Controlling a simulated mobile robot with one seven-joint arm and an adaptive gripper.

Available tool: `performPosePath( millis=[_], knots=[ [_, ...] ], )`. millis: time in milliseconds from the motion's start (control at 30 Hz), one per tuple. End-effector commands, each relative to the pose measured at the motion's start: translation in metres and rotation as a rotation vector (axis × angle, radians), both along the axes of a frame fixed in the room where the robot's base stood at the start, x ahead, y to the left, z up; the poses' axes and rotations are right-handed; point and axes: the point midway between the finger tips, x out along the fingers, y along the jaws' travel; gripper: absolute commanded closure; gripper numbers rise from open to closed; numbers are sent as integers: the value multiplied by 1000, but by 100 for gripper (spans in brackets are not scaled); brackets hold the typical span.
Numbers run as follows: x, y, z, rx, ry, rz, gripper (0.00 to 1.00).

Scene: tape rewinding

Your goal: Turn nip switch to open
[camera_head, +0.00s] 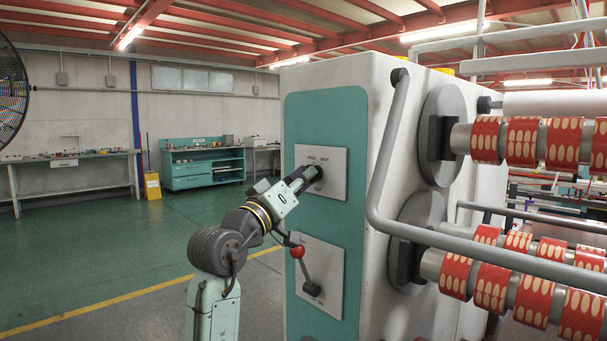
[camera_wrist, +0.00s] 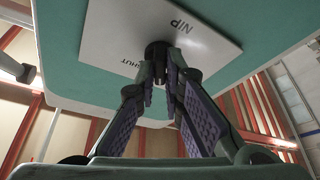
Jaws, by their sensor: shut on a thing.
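The nip switch is a small black knob (camera_wrist: 157,49) on a light grey plate (camera_head: 334,183) set in the machine's teal panel. The plate (camera_wrist: 208,48) shows the words NIP and SHUT in the wrist view. My gripper (camera_head: 309,177) reaches the plate from the lower left. In the wrist view its two purple-padded fingers (camera_wrist: 160,75) close on the knob, one on each side. The fingers hide most of the switch in the head view, so which label it points to is hard to tell.
A lever with a red ball (camera_head: 298,252) stands out from a second plate (camera_head: 325,263) just below my gripper. A grey bent rail (camera_head: 385,185) and rollers with red printed tape (camera_head: 525,143) are to the right. Open green floor lies left.

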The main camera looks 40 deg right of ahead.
Motion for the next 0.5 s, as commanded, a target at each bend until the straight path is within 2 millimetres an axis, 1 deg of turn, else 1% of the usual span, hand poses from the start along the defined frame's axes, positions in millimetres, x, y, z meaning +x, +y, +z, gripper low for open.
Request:
performPosePath(
  millis=[433,467,500],
  knots=[
    [0,1,1,-4,12,-1,100],
    [0,1,1,-4,12,-1,90],
    [0,1,1,-4,12,-1,88]
  ],
)
